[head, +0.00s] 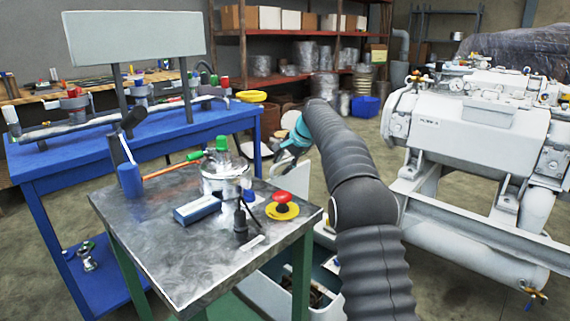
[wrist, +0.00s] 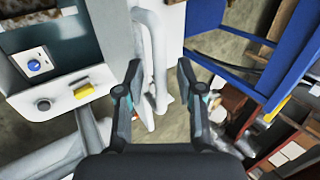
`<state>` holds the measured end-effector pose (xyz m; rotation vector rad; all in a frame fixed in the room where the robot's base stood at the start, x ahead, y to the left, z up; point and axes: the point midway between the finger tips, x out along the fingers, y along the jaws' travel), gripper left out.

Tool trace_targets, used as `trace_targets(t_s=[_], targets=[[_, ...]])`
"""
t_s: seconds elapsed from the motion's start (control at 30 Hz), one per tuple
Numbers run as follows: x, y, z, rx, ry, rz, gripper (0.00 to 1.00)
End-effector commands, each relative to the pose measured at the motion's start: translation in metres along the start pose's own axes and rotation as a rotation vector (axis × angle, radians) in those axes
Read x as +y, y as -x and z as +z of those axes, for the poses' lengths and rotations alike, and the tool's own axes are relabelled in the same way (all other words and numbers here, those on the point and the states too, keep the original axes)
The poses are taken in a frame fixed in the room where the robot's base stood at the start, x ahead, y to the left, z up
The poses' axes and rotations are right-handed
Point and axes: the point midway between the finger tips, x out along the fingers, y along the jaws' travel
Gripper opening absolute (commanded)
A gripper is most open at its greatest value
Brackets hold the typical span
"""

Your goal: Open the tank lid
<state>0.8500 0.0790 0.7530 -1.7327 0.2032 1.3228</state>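My gripper (wrist: 160,66) is open in the wrist view, with its two dark fingers apart and nothing held between them. A white bent pipe or handle (wrist: 148,25) shows beyond and between the fingers; I cannot tell whether they touch. In the head view my gripper (head: 297,136) shows as a teal part past the steel table's right side, partly behind my arm. A small metal vessel with a glassy top (head: 225,180) and a green cap (head: 222,144) stands on the steel table. I cannot tell which part is the tank lid.
The steel table (head: 150,240) also holds a red emergency button (head: 283,198) and a blue-grey box (head: 197,210). A blue bench (head: 60,160) stands behind it. A large white machine (head: 480,130) stands at the right. A white panel with a blue knob (wrist: 34,65) is at the wrist view's left.

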Motion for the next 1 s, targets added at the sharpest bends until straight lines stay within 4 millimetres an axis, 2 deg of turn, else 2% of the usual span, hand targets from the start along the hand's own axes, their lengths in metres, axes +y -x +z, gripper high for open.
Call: trace_targets(t_s=[0.17, 0.27, 0.7, 0.83, 1.0], targets=[[0.000, 0.003, 0.000, 0.000, -0.001, 0.000, 0.37], [0.000, 0.011, -0.001, 0.001, -0.001, -0.001, 0.37], [0.001, 0.093, -0.002, 0.003, -0.002, -0.002, 0.37], [0.001, 0.109, -0.002, 0.002, -0.002, -0.001, 0.37], [0.001, 0.119, -0.002, 0.001, -0.002, 0.000, 0.37]])
